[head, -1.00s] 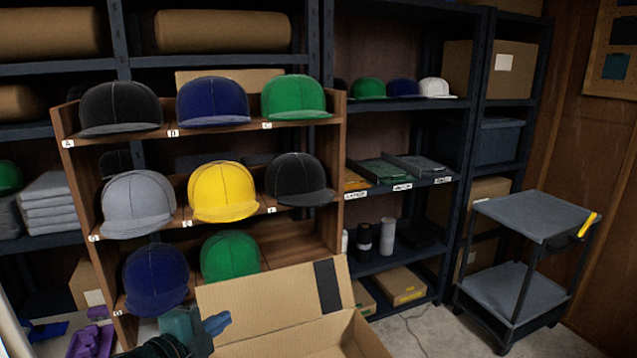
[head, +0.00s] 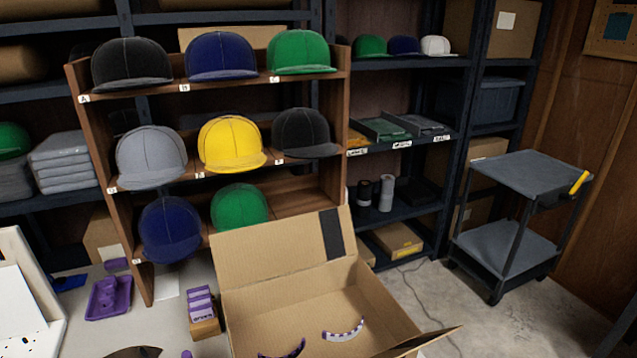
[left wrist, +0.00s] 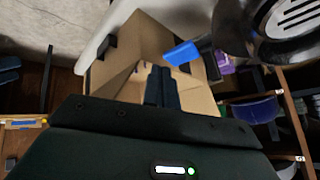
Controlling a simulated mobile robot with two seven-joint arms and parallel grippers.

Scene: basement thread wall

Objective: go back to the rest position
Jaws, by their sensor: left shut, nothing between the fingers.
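My left gripper (left wrist: 160,82) shows in the left wrist view, its dark fingers together and empty. It appears in front of the open cardboard box (left wrist: 128,45); I cannot tell the distance between them. The left gripper is out of the head view, and my right gripper is in neither view. In the head view the open cardboard box (head: 245,310) stands at bottom centre with its back flap raised. A pale curved piece with purple marks (head: 343,330) and a dark curved piece (head: 283,348) lie inside it.
A wooden cap rack (head: 112,200) holds several caps behind the box. A purple tray (head: 108,298) and purple-labelled stack (head: 200,303) are left of the box. A grey cart (head: 530,172) stands right, with bare floor before it. A blue piece (left wrist: 182,53) shows near the box.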

